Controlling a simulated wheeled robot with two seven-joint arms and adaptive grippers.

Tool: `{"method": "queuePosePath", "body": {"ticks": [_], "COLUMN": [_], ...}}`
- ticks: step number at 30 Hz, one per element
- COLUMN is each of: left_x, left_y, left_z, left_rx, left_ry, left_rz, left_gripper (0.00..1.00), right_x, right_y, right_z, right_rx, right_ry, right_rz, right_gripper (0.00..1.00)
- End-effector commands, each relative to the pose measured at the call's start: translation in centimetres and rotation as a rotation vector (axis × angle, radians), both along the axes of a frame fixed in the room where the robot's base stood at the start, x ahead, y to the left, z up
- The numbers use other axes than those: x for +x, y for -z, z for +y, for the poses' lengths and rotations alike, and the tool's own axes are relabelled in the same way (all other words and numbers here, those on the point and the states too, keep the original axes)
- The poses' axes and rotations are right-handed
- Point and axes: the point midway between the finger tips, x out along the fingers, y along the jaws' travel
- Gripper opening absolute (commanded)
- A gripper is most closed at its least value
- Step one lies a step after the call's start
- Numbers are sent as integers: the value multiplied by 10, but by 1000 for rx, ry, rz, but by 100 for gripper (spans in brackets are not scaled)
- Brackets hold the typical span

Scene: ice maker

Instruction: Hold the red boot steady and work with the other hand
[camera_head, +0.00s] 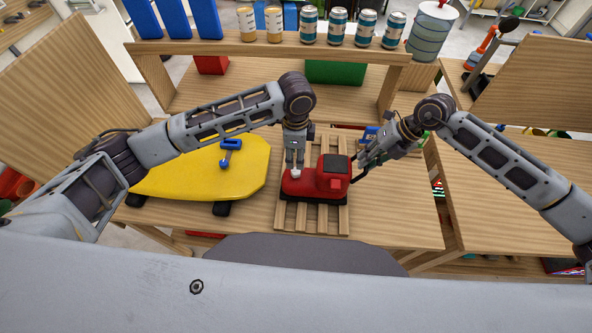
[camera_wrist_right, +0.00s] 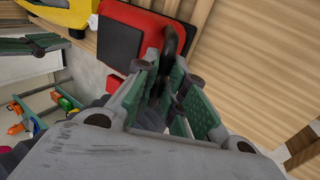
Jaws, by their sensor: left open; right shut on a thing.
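The red boot (camera_head: 313,187) sits upright on a slatted wooden rack (camera_head: 310,222), its toe to the left and its dark opening to the right. In the right wrist view the red boot (camera_wrist_right: 162,30) shows at the top. My right gripper (camera_head: 360,174) is beside the heel. Its green-padded fingers (camera_wrist_right: 172,92) are shut on a dark loop (camera_wrist_right: 172,42) at the boot's heel. My left gripper (camera_head: 296,173) points down at the toe of the boot and is open; whether it touches the boot is unclear.
A yellow skateboard (camera_head: 180,178) with a blue tool (camera_head: 230,148) on it lies left of the rack. A raised shelf (camera_head: 280,50) with several cans and blue blocks stands at the back.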

Motion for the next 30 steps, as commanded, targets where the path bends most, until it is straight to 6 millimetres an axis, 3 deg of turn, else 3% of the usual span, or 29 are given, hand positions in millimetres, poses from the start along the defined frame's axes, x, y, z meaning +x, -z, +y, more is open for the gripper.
{"method": "queuePosePath", "body": {"ticks": [17, 30], "left_x": [0, 0], "left_y": [5, 39], "left_z": [0, 0], "left_rx": [1, 2], "left_ry": [1, 0], "left_rz": [2, 2], "left_gripper": [43, 43], "right_x": [0, 0], "right_y": [0, 0], "right_z": [0, 0], "right_rx": [0, 0], "right_ry": [0, 0], "right_rz": [0, 0], "right_gripper": [0, 0]}}
